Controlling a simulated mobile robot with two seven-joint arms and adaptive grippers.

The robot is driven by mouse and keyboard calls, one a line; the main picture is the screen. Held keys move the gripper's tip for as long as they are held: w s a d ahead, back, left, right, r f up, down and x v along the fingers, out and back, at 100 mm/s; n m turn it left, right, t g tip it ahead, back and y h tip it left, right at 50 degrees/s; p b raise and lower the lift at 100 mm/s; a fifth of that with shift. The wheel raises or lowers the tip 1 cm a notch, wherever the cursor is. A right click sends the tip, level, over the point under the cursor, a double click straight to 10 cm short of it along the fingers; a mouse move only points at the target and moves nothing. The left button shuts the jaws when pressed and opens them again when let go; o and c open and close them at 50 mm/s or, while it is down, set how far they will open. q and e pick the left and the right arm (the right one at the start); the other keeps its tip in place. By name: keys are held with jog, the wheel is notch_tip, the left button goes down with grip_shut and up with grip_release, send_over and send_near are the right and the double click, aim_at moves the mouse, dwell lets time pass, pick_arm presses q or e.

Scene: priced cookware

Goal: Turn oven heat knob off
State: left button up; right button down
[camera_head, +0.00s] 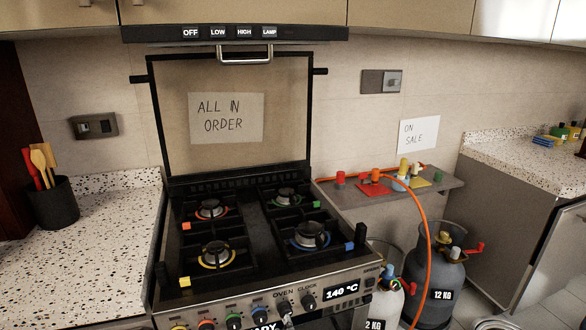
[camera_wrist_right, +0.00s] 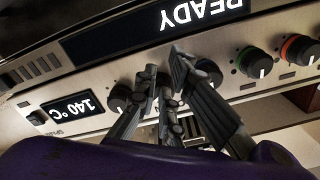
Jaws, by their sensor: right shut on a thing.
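The oven heat knob (camera_head: 284,307), under the word OVEN, is a dark knob on the silver front panel of the stove. A display (camera_head: 342,292) to its right reads 140 °C, and it also shows upside down in the right wrist view (camera_wrist_right: 73,109). My right gripper (camera_wrist_right: 164,72) is at the panel in the right wrist view, its fingers shut around the oven knob, which they largely hide. The knob's exact setting is hard to read. My left gripper is not in view.
The clock knob (camera_head: 308,301) sits close beside the oven knob. Green-ringed (camera_wrist_right: 255,62) and red-ringed (camera_wrist_right: 300,50) knobs are on the other side. A READY display (camera_wrist_right: 200,12) is on the panel. Gas cylinders (camera_head: 440,275) and an orange hose (camera_head: 428,225) stand right of the stove.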

jog(key=shift+w+d+r, duration=0.1)
jog(key=shift+w+d, duration=0.2)
jog(key=shift+w, duration=0.05)
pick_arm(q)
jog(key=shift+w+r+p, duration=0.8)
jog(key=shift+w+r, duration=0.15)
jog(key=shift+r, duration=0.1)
pick_arm(e)
jog(key=v, duration=0.2)
jog(key=f+v, duration=0.1)
jog(key=v, duration=0.2)
jog(key=shift+s, duration=0.35)
